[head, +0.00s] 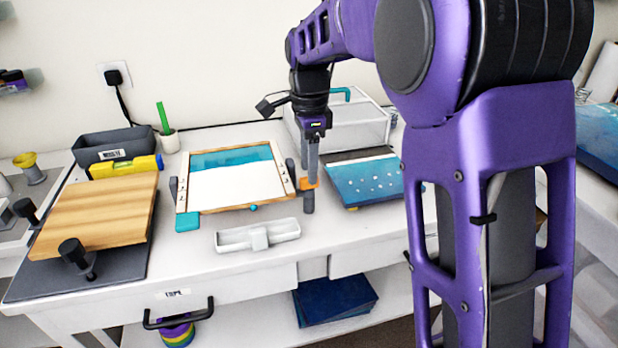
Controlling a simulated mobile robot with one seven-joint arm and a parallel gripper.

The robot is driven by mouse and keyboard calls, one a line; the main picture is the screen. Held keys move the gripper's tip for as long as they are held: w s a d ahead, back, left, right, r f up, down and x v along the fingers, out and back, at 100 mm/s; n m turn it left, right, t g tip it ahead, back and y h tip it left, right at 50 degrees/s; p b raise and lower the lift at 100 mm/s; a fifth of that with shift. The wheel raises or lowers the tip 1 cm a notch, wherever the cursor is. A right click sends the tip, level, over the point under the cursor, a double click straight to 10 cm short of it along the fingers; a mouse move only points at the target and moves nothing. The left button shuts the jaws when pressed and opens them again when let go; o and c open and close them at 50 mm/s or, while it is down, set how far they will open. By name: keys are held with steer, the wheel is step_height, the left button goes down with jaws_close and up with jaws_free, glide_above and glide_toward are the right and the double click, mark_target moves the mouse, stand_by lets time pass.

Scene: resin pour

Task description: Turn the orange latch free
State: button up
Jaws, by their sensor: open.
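The orange latch (307,185) is a small piece at the right edge of the wood-framed mould (238,207), next to a dark grey post. The mould holds a teal band at the back and a white area in front. My gripper (312,182) points straight down right over the latch, with its fingers partly overlapping it in the picture. The jaws are open. I cannot tell whether the fingers touch the latch, and part of the latch is hidden behind them.
A white tray (257,236) sits in front. A wooden board (98,210), yellow level (125,167) and grey bin (117,144) stand left. The front right tabletop is clear.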

mark_target(301, 188)
steer(key=shift+f, duration=1.2)
jaws_close()
